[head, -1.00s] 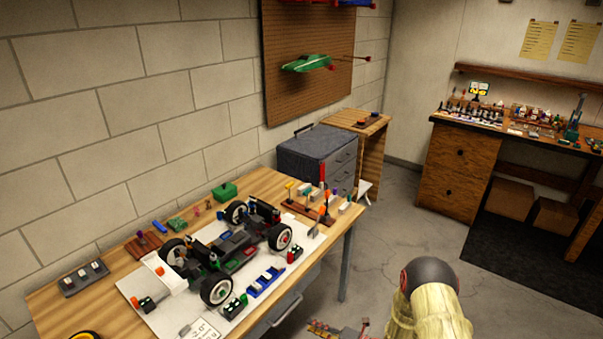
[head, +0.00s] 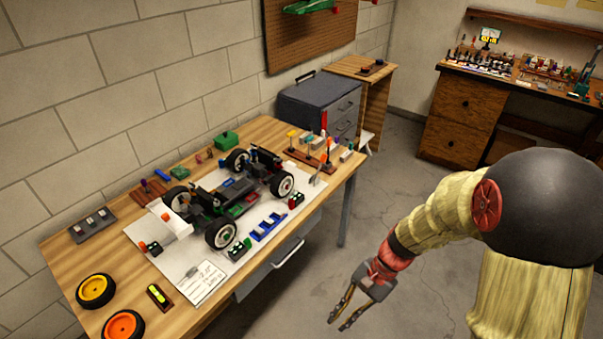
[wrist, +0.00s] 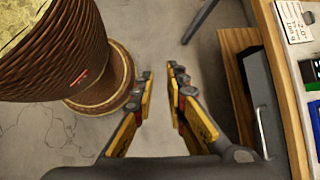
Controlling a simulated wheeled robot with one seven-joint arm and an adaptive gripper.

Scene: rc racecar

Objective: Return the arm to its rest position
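My arm, with a yellowish sleeve and a dark round joint, shows at the right of the head view. My gripper (head: 338,318) hangs over the floor in front of the workbench, pointing down and to the left. In the wrist view my gripper (wrist: 163,75) has its two yellow-and-black fingers apart, with only bare floor between them. It holds nothing and touches nothing that I can see.
The wooden workbench (head: 62,255) carries an RC car chassis (head: 235,190) on a white sheet, with yellow (head: 95,290) and orange (head: 122,326) wheels at the near left. A grey toolbox (head: 318,105) stands behind. Grey floor (head: 400,180) lies open between this bench and the far desk (head: 465,115).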

